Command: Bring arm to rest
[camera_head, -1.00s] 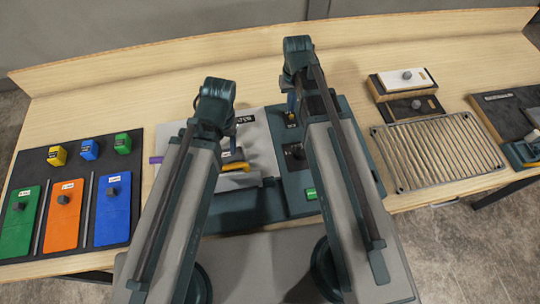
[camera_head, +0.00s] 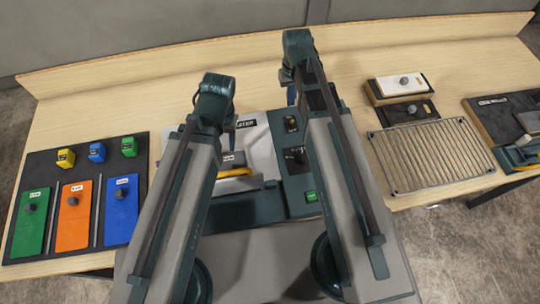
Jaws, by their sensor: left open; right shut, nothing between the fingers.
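My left arm reaches over the left part of the console, and its gripper (camera_head: 230,137) is open, its fingers mostly hidden behind the wrist. Below it a grey block with a yellow edge (camera_head: 236,172) lies on the pale console panel (camera_head: 258,146). My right arm reaches over the dark teal right part of the console (camera_head: 294,187). Its gripper (camera_head: 291,95) is shut and empty, just above the console's far edge, mostly hidden by the wrist. Both forearms cover much of the console.
On the left a black board (camera_head: 75,170) holds green, orange and blue plates with yellow, blue and green blocks behind. On the right are a slatted rack (camera_head: 432,155), a white-topped block (camera_head: 403,86) and a dark board (camera_head: 500,115). A low wooden wall closes the back.

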